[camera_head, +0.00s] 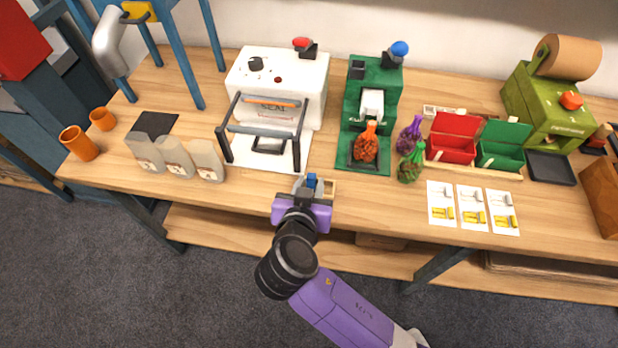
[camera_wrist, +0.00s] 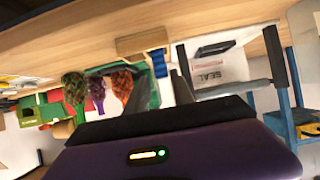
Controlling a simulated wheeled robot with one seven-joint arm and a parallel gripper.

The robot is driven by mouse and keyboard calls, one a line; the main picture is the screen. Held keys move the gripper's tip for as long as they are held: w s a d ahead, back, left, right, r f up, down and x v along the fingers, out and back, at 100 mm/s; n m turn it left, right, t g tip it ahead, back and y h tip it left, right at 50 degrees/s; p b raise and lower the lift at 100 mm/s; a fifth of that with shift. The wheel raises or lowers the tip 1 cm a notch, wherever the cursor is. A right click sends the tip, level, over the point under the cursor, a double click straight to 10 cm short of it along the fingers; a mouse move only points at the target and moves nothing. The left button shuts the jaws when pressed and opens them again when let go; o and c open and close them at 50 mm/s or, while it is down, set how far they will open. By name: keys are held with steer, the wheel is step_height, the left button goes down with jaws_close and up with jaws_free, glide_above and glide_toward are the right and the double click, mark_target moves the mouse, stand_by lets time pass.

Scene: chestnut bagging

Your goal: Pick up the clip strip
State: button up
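My gripper (camera_head: 311,186) is at the front edge of the table, in front of the green weighing station. A small blue piece (camera_head: 312,180), perhaps the clip strip, shows at the gripper's fingertips beside a small wooden tray (camera_head: 331,188). In the wrist view the blue piece (camera_wrist: 159,62) stands against a wooden block (camera_wrist: 141,40), beyond my gripper's dark edge. I cannot tell whether the fingers touch it.
The white sealer (camera_head: 283,75) with its dark frame stands behind left. An orange net bag (camera_head: 366,145) sits on the green station (camera_head: 390,90). Purple (camera_head: 410,135) and green (camera_head: 411,165) bags, red (camera_head: 452,140) and green (camera_head: 500,145) bins and printed cards (camera_head: 472,206) lie right.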

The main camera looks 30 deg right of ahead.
steer(key=p+x, duration=0.1)
steer(key=x, duration=0.6)
steer(key=shift+w+a+f, duration=0.1)
steer(key=shift+w+f, duration=0.05)
jaws_close()
